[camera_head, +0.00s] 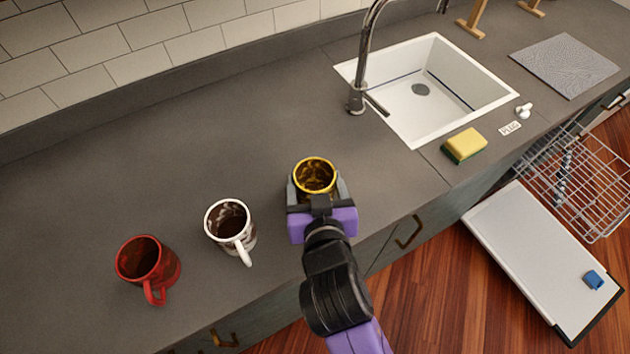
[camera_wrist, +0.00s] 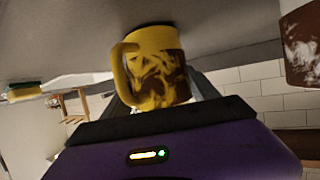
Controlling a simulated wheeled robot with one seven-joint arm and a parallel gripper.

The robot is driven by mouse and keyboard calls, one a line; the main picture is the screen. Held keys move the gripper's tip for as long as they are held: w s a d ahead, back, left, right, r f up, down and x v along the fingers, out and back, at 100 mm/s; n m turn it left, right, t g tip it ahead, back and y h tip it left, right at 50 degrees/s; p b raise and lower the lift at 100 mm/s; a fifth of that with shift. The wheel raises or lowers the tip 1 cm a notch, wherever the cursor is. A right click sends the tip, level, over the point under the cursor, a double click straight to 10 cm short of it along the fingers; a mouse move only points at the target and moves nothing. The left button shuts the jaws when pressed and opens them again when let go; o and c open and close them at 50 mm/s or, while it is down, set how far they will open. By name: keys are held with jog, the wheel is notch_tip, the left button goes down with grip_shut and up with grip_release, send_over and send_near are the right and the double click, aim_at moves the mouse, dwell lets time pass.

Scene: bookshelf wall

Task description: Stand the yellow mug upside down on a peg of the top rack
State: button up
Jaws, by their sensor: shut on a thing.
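The yellow mug (camera_head: 315,170) stands upright on or just above the counter, with dark brown stains inside and its opening facing up. In the wrist view the stained yellow mug (camera_wrist: 165,75) appears inverted, its handle to the left. My gripper (camera_head: 317,188) is shut on the mug, one finger on each side. I cannot tell whether the mug's base touches the counter. The top rack (camera_head: 600,195) is a wire rack pulled out of the dishwasher at the right; it is partly cut off by the picture edge, and its pegs are small.
A stained white mug (camera_head: 228,228) and a red mug (camera_head: 145,262) stand left of my gripper. A sink (camera_head: 480,80) with a tap, a sponge (camera_head: 464,145) and a grey mat (camera_head: 565,65) lie to the right. The open dishwasher door (camera_head: 530,250) holds a blue block (camera_head: 593,280).

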jog(key=shift+f, duration=0.15)
jog(key=o, duration=1.9)
jog(key=shift+c, duration=0.2)
jog(key=shift+r, duration=0.2)
jog(key=b+v, duration=0.1)
jog(key=v, duration=1.1)
